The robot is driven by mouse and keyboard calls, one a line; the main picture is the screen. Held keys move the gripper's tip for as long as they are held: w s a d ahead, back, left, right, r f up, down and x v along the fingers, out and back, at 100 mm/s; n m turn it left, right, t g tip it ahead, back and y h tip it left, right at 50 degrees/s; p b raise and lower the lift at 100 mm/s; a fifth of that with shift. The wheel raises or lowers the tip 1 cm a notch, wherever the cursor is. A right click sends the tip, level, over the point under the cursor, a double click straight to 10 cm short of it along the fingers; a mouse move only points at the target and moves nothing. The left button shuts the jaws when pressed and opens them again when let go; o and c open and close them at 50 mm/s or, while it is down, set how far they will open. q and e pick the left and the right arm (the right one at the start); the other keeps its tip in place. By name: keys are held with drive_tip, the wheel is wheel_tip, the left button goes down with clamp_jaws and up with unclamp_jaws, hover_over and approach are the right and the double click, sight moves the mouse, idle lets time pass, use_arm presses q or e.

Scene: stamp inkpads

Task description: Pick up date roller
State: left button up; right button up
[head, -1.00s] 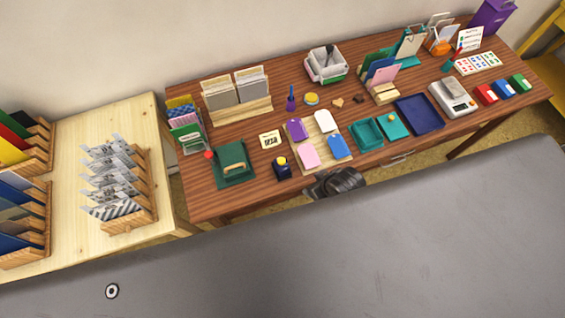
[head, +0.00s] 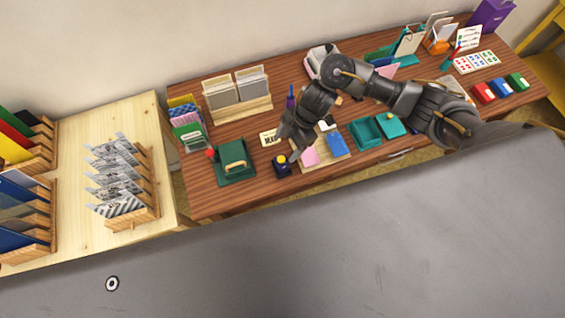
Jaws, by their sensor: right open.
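A small dark blue block with a yellow knob (head: 281,168), which seems to be the date roller, stands upright on the brown desk near its front edge. My right gripper (head: 288,148) reaches down from above and is open, its fingers close to the yellow knob on the upper right side. I cannot tell whether a finger touches it. Nothing shows between the fingers. My left gripper is out of view.
A green press (head: 235,163) stands left of the block. A wooden board (head: 322,163) with pink and blue pads lies close on the right. A white card (head: 268,138) lies behind. My right arm hides much of the desk's middle.

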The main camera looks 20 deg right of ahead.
sight(282, 162)
drive_tip(key=shift+h, duration=0.3)
drive_tip(key=x, duration=0.2)
drive_tip(key=d+x, duration=0.1)
drive_tip(key=x, duration=0.2)
drive_tip(key=shift+s+f, duration=0.1)
drive_tip(key=shift+s, duration=0.05)
drive_tip(key=shift+s+f+p, duration=0.1)
drive_tip(key=shift+f+p, duration=0.25)
drive_tip(key=shift+p, duration=0.15)
drive_tip(key=f, duration=0.2)
drive_tip(key=a+f+p, duration=0.1)
drive_tip(key=shift+s+a+f+g, duration=0.1)
drive_tip(key=shift+s+f+g, duration=0.15)
drive_tip(key=shift+s+g, duration=0.05)
drive_tip(key=shift+a+f, duration=0.15)
drive_tip(key=shift+f, duration=0.25)
drive_tip(key=c, duration=1.3)
drive_tip(key=shift+o, duration=0.2)
drive_tip(key=shift+w+r, duration=0.1)
drive_tip(key=shift+r, duration=0.1)
